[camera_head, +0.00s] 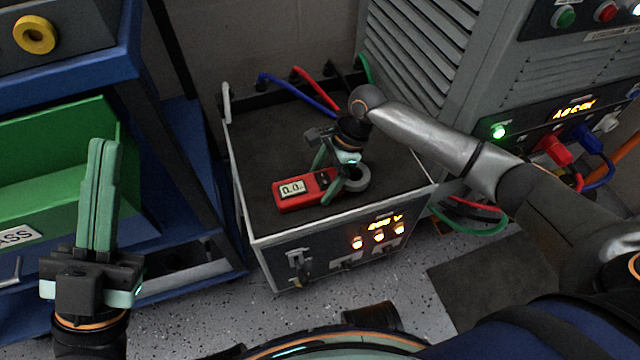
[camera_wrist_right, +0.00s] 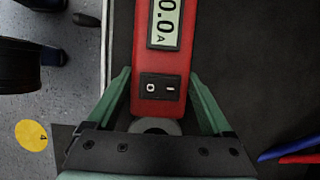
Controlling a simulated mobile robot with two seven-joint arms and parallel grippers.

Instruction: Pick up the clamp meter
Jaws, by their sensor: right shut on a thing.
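The red clamp meter (camera_head: 290,191) lies on the dark top of the grey transformer box (camera_head: 250,165), its display facing up and its grey jaw ring to the right. My right gripper (camera_head: 325,178) reaches down over it from the right and is shut on its body near the jaw end. In the right wrist view the meter (camera_wrist_right: 146,58) stands between the two green fingers of that gripper (camera_wrist_right: 160,80), with its display and switch showing. The ring is partly hidden there by the gripper. My left gripper (camera_head: 103,145) is shut and empty, pointing up at the left.
A blue frame with a green bin (camera_head: 60,165) stands at the left. Blue, red, black and green cables (camera_head: 310,88) run at the box's back edge. A grey cabinet (camera_head: 430,45) with lit displays stands at the right. Speckled floor shows in front.

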